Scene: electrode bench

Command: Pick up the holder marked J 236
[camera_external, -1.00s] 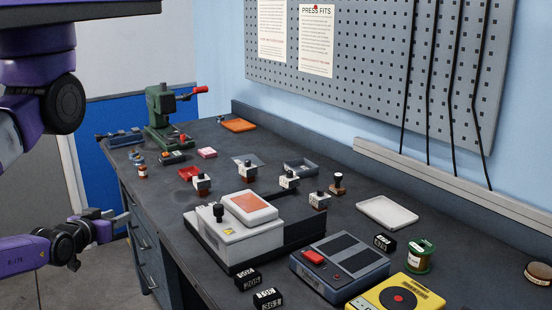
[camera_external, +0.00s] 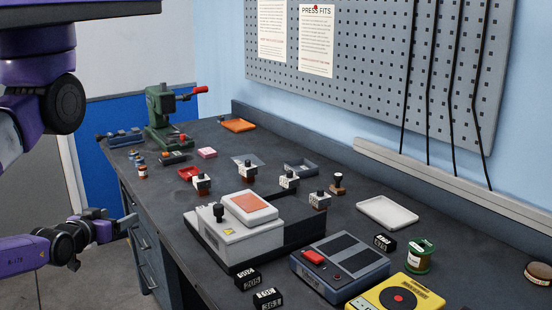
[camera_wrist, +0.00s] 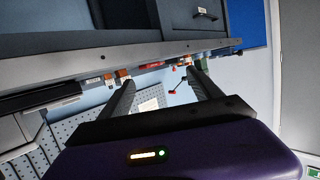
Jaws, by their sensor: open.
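My gripper (camera_external: 128,222) is open and empty, beside the bench's left edge and apart from every holder. In the wrist view my gripper's two fingers (camera_wrist: 160,78) are spread, with the bench edge and small blurred items beyond them.
A grey-white machine with an orange top pad (camera_external: 249,206) fills the middle of the bench (camera_external: 165,205). Black labelled blocks (camera_external: 268,299), a grey box with a red switch (camera_external: 340,266) and a yellow device (camera_external: 408,297) are in front. A green press (camera_external: 160,115) stands at the back left.

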